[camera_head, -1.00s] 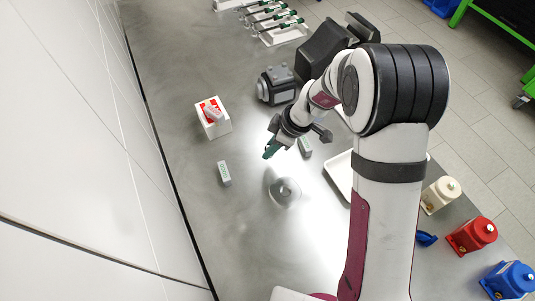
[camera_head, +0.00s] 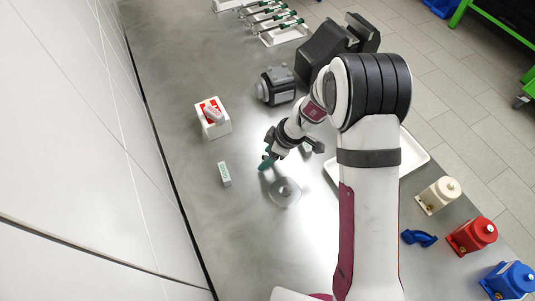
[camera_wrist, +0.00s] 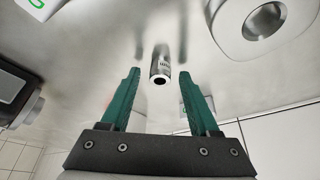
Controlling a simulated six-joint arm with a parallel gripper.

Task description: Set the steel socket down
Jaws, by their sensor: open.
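The steel socket (camera_wrist: 160,68) is a small shiny cylinder with a dark round opening facing the wrist camera. In the wrist view it is between and slightly beyond the green fingertips, with a visible gap on each side. It appears to stand on the steel bench, with its reflection behind it. My gripper (camera_wrist: 160,85) is open around it and not touching it. In the head view my gripper (camera_head: 266,163) is low over the bench, and the socket cannot be made out there.
A small labelled box (camera_head: 224,174) is to the left. A white box with red inside (camera_head: 213,120) and a grey motor (camera_head: 276,86) stand farther back. The bench's lower left is clear.

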